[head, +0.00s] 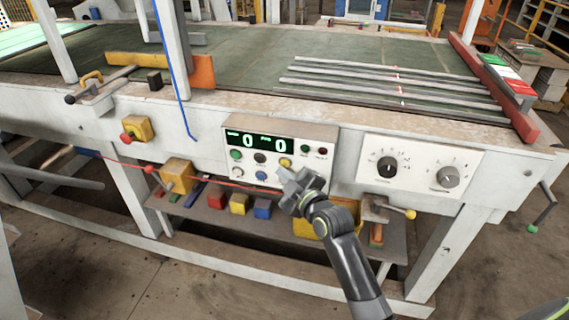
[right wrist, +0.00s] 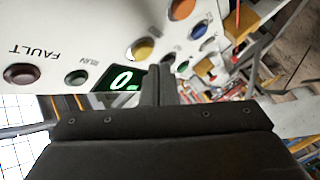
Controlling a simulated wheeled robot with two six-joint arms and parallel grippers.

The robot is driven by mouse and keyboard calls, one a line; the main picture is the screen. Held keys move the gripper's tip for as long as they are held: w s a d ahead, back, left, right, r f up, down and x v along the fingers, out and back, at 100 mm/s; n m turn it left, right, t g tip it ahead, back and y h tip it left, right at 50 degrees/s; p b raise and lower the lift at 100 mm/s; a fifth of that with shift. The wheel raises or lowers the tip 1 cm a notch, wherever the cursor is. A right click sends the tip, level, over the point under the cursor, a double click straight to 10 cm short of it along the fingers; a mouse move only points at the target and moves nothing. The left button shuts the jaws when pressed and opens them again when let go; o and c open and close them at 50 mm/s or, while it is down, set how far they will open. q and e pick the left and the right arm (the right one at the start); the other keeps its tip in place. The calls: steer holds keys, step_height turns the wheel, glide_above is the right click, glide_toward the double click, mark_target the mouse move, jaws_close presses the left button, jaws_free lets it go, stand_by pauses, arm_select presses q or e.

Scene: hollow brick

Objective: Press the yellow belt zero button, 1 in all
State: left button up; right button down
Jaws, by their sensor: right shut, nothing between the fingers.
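The yellow button (head: 285,162) sits on the white control panel (head: 327,134), below the right part of a green display reading 0 and 0. In the right wrist view the yellow button (right wrist: 143,48) shows just beyond and slightly left of my fingertips. My right gripper (head: 290,182) is shut and empty, in front of the panel's lower right part, just below the yellow button in the picture. The fingers also show in the right wrist view (right wrist: 155,78). I cannot tell how large the gap to the panel is. My left gripper is not in view.
Close around are a black button (head: 259,158), a blue button (head: 261,175) and an orange button (right wrist: 181,9), which my gripper hides in the head view. A dial panel (head: 418,172) is to the right. Coloured blocks (head: 239,203) lie on a shelf below.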

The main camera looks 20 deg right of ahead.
steer(key=shift+s+a, duration=0.7)
steer(key=shift+s, duration=0.35)
steer(key=shift+s+a, duration=0.7)
steer(key=shift+s, duration=0.3)
